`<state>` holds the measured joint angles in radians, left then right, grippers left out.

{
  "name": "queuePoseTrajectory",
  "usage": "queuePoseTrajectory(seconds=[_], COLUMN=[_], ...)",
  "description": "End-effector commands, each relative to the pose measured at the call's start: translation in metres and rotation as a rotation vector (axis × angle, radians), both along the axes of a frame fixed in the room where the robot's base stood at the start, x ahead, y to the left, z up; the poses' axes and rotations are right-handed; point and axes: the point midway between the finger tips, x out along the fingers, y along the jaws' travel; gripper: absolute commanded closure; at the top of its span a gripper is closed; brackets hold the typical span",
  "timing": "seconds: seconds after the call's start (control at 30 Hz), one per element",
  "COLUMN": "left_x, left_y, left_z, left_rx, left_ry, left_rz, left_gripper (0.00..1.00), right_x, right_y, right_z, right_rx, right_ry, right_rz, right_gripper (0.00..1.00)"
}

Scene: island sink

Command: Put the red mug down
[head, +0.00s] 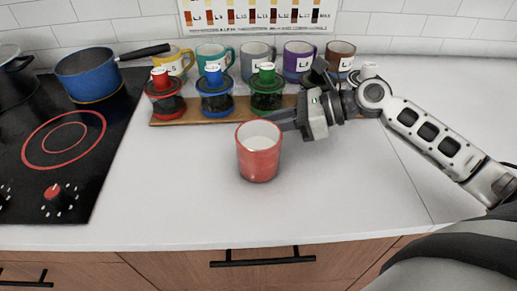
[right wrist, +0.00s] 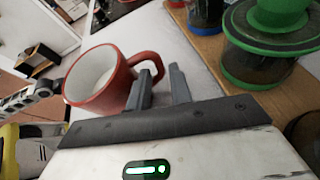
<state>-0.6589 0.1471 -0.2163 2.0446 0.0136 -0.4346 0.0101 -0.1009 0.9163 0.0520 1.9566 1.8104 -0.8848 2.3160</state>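The red mug (head: 259,158) is upright on the white counter, in front of the jars, with a pale inside. It also shows in the right wrist view (right wrist: 98,82), its handle toward my gripper. My right gripper (head: 284,119) is at the mug's right rear side. In the right wrist view its two fingers (right wrist: 160,80) are apart, with a gap between them. The outer part of the handle lies between the fingertips, and I see no firm grip on it.
Jars with red (head: 165,99), blue (head: 215,95) and green (head: 267,92) lids stand on a wooden board (head: 190,118) behind the mug. Several mugs line the wall. A stove (head: 60,150) with a blue pot (head: 88,75) is at left. The front and right counter is clear.

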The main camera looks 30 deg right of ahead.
Motion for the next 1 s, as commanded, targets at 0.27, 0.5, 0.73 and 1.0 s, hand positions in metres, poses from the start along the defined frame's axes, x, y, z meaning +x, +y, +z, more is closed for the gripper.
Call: queuePoseTrajectory(seconds=[0.27,0.5,0.73,1.0], left_x=[0.001,0.001,0.000,-0.003], left_y=[0.000,0.001,0.001,0.001], left_z=[0.002,0.000,0.000,0.001], left_rx=[0.001,0.002,0.003,0.004], left_ry=[-0.004,-0.002,0.000,0.008], left_rz=[0.000,0.000,0.000,0.001], left_gripper=[0.64,0.64,0.64,0.64], right_x=[0.011,0.011,0.011,0.011], right_y=[0.016,0.016,0.016,0.016], right_z=[-0.008,-0.008,-0.007,-0.004], right_rx=[0.000,0.000,0.002,0.002], right_ry=[-0.001,0.001,-0.001,-0.001], right_rz=[-0.001,-0.001,-0.002,-0.002], right_gripper=[0.79,1.00,1.00,1.00])
